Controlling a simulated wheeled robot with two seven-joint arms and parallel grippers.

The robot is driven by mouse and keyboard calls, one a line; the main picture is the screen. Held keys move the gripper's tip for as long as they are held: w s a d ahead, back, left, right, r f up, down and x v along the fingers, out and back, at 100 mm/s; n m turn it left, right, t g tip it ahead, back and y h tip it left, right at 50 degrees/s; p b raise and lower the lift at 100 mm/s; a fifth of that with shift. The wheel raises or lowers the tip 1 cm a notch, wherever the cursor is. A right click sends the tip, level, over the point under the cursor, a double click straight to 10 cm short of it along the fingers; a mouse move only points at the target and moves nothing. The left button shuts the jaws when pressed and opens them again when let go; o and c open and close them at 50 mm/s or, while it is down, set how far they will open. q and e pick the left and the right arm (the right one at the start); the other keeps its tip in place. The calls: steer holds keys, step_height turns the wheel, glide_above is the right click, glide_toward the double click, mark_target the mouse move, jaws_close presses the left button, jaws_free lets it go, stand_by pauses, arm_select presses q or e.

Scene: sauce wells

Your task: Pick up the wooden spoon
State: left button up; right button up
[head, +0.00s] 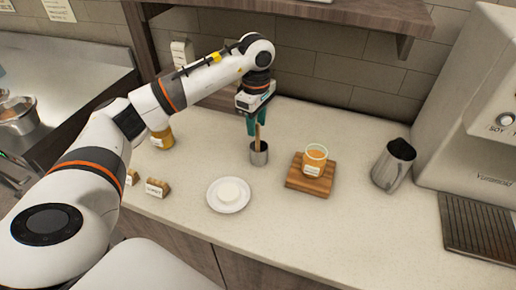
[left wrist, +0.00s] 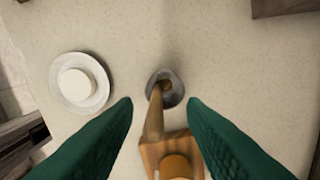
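The wooden spoon (head: 258,136) stands in a small metal cup (head: 259,157) on the counter, its handle pointing up. In the left wrist view the spoon's handle (left wrist: 153,124) rises from the cup (left wrist: 172,93) toward the camera. My left gripper (head: 257,124) is over the cup, with its green fingers on either side of the handle. In the left wrist view the fingers (left wrist: 159,103) are apart, with gaps between them and the handle. The spoon's lower end is hidden in the cup. My right gripper is not in view.
A white plate with a white round item (head: 229,190) lies left of the cup. A wooden board (head: 310,184) with an orange jar (head: 315,160) is to the right. A metal pitcher (head: 393,167) and coffee machine (head: 475,110) stand farther right. A shelf (head: 330,19) overhangs behind.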

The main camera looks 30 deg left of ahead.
mark_target(257, 136)
arm_select(q)
steer(key=f, duration=0.1)
steer(key=f+p, duration=0.1)
steer(key=f, duration=0.1)
steer(key=shift+s+d+f, duration=0.25)
steer(key=shift+d+f, duration=0.05)
steer(key=shift+f, duration=0.45)
jaws_close()
